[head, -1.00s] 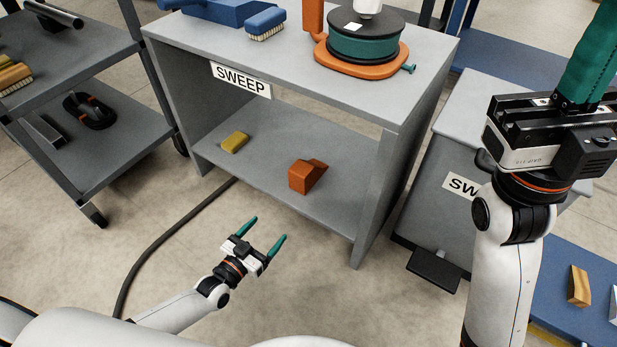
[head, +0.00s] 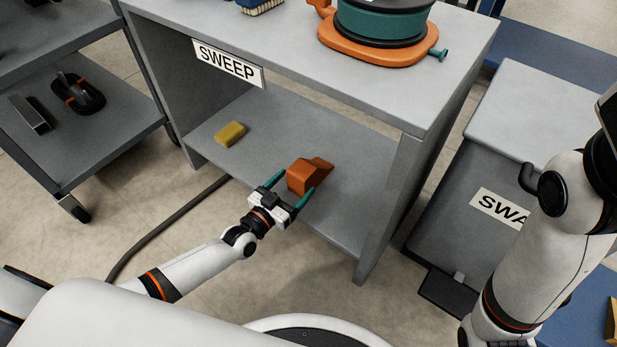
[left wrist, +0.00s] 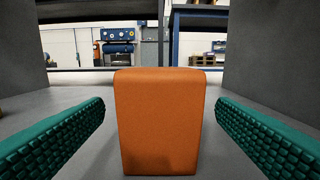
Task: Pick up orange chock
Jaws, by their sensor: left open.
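The orange chock (head: 303,177) sits on the lower shelf of the grey bench marked SWEEP. My left gripper (head: 291,187) is open at the shelf's front edge, with its green fingers pointing at the chock. In the left wrist view the chock (left wrist: 160,120) stands upright in the middle, between the two fingers (left wrist: 160,135), with a gap on each side. Its sloped end points away to the right in the head view. My right arm (head: 560,230) shows at the right, but its gripper is out of the picture.
A yellow block (head: 230,134) lies on the same shelf (head: 270,115), left of the chock. The bench's right side panel (head: 385,200) stands to the right. An orange and green reel (head: 380,35) is on the bench top. A grey bin (head: 490,190) with a pedal stands right of the bench.

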